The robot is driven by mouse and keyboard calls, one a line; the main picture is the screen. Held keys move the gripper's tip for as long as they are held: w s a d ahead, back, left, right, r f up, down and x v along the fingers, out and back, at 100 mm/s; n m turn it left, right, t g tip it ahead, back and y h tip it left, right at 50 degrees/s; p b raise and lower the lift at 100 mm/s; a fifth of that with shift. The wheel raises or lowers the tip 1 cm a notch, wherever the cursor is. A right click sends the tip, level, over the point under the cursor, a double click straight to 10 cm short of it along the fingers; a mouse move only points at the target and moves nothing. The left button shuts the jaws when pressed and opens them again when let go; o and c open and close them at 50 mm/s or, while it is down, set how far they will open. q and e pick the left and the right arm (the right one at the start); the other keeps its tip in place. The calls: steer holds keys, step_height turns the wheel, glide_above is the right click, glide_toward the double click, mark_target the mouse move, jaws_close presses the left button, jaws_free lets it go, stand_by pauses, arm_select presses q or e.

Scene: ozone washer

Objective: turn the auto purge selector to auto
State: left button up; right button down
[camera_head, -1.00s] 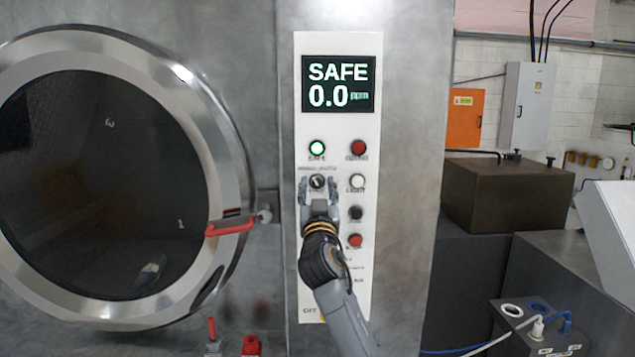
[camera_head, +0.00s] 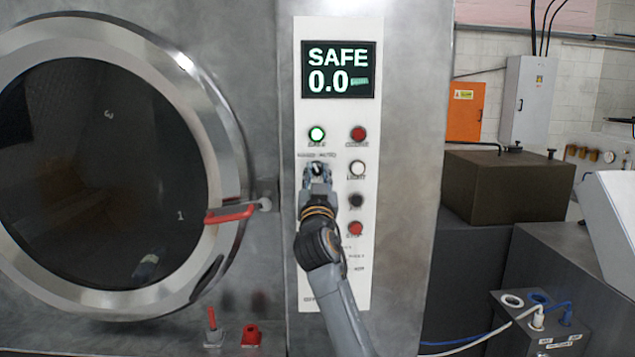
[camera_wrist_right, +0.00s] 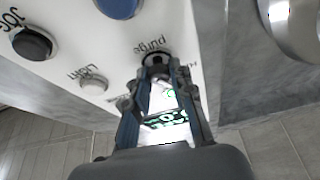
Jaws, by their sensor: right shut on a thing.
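The auto purge selector (camera_head: 317,168) is a small dark round knob with a pale mark, under the green-lit button on the white control panel. My right gripper (camera_head: 317,174) reaches it from below and is shut on it, with a finger on either side. The right wrist view shows the selector (camera_wrist_right: 157,62) between the tips of my right gripper (camera_wrist_right: 168,76), near an upside-down "purge" label. The fingers cover part of the knob, and I cannot tell which way it points. My left gripper is not in view.
The panel display (camera_head: 338,70) reads SAFE and 0.0. A white light button (camera_head: 357,168) sits close right of the selector, with a red button (camera_head: 358,133) above it and a dark button (camera_head: 356,200) below. The round door's red handle (camera_head: 230,214) is to the left.

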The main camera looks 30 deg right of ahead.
steer(key=m+g+h+b, duration=0.1)
steer(key=m+b, duration=0.1)
steer(key=b, duration=0.1)
steer(key=m+g+b, duration=0.1)
steer(key=m+b, duration=0.2)
steer(key=m+h+b, duration=0.1)
steer(key=m+b, duration=0.1)
steer(key=b, duration=0.1)
steer(key=shift+a+f+g+h, duration=0.15)
steer(key=shift+f+g+h, duration=0.15)
steer(key=shift+g, duration=0.1)
steer(key=m, duration=0.1)
steer(key=m+g+b, duration=0.1)
steer(key=m+b, duration=0.1)
steer(key=shift+w+r+m+g+h, duration=0.1)
steer(key=shift+r+m+g+h, duration=0.2)
steer(key=shift+m+h, duration=0.1)
steer(key=shift+m+g, duration=0.4)
steer(key=shift+m, duration=0.4)
steer(key=shift+r+m+g, duration=0.1)
steer(key=shift+m+g, duration=0.3)
steer(key=shift+m, duration=0.7)
steer(key=c, duration=1.2)
jaws_free()
steer(key=shift+o, duration=0.2)
steer(key=v, duration=0.7)
steer(key=shift+a, duration=0.2)
